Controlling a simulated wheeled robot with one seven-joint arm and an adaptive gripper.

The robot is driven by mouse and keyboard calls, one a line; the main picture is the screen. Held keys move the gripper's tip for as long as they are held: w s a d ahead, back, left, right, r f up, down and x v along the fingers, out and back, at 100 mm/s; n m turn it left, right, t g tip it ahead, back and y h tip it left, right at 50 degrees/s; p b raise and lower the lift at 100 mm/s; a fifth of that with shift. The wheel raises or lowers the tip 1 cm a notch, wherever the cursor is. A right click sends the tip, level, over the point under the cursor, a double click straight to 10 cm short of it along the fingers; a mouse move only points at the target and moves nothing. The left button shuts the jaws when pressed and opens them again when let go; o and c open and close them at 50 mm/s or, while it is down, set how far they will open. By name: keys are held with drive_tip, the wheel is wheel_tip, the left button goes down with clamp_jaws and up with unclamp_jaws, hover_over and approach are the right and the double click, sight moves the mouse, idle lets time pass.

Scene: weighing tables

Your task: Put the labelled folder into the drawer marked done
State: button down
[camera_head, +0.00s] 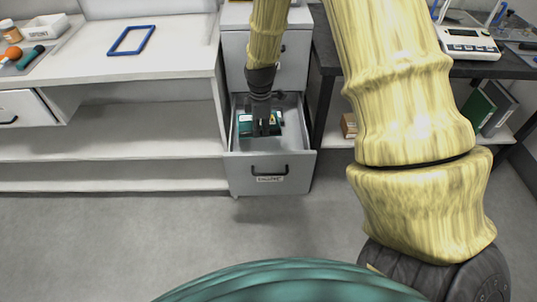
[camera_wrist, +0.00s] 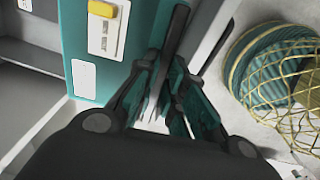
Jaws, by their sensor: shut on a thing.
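The teal folder (camera_head: 244,126) lies low inside the open drawer (camera_head: 240,160) of the grey cabinet. In the wrist view the folder (camera_wrist: 82,48) shows at the left, with white labels and a yellow patch. My gripper (camera_head: 265,130) reaches down into the drawer and covers the folder's middle. The drawer front has a black handle and a white label (camera_head: 270,179) too small to read.
A white bench (camera_head: 150,65) with a blue frame (camera_head: 132,40) stands left of the cabinet. A dark table (camera_head: 400,75) with a scale (camera_head: 468,42) stands at the right, with binders (camera_head: 490,108) below. The floor before the drawer is clear.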

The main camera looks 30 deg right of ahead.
sight(275, 126)
drive_tip(key=d+f+n+b, duration=0.2)
drive_tip(key=d, duration=0.1)
drive_tip(key=d+f+n+b, duration=0.1)
drive_tip(key=d, duration=0.1)
drive_tip(key=shift+s+d+f, duration=0.15)
drive_tip(key=shift+d+f, duration=0.05)
drive_tip(key=shift+f, duration=0.1)
drive_tip(key=shift+d+f+b, duration=0.1)
drive_tip(key=shift+f+b, duration=0.1)
drive_tip(key=shift+b, duration=0.15)
drive_tip(key=shift+f+b, duration=0.5)
drive_tip(key=shift+f, duration=4.3)
drive_tip(key=shift+f, duration=0.1)
drive_tip(key=c, duration=1.5)
unclamp_jaws()
wheel_tip(275, 126, up, 12)
drive_tip(key=shift+s+r+p, duration=0.1)
drive_tip(key=shift+p, duration=0.6)
